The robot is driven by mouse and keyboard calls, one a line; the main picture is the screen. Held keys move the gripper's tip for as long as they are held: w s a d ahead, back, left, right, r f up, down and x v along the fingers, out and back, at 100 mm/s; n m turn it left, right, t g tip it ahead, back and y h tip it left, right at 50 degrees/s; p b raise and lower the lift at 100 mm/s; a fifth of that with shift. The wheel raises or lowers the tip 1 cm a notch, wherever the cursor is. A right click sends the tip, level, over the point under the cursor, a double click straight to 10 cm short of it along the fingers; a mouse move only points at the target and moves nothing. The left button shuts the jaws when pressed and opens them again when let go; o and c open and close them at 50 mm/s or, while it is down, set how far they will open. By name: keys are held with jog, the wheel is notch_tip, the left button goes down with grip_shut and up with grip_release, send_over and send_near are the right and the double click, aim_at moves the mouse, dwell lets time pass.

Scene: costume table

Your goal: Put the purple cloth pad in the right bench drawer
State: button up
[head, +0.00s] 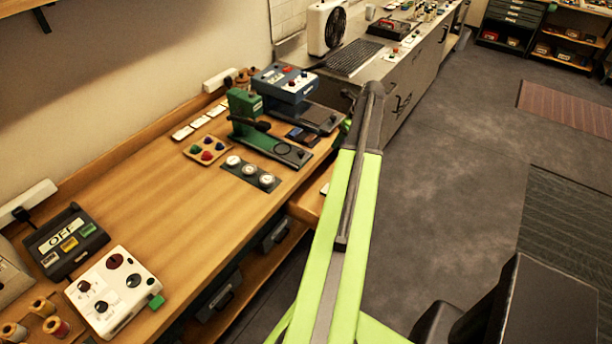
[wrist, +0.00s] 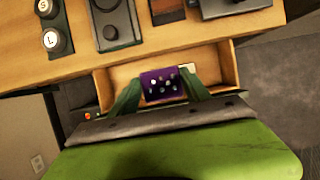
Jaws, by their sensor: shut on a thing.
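The purple cloth pad (wrist: 164,79), with pale dots on it, is between the two green fingers of my gripper (wrist: 161,92) in the wrist view. My gripper is shut on it. The pad is over or inside the open right bench drawer (wrist: 230,66); I cannot tell whether it touches the bottom. The drawer is pulled out from under the bench top, and its pale wooden inside shows around the pad. In the head view only a small part of the drawer (head: 307,204) shows; my arm hides the rest, and the pad is hidden.

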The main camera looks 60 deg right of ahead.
jog(key=b, duration=0.7)
send_over(312, 198)
jog(key=s, duration=0.1)
notch_tip(312, 198, down, 7)
jog(key=f+b, duration=1.8)
jog(key=shift+s+f, duration=0.1)
jog(key=shift+s, duration=0.1)
jog(key=shift+r, duration=0.25)
jog(key=shift+f, duration=0.15)
jog(key=o, duration=1.3)
jog(key=shift+o, duration=0.2)
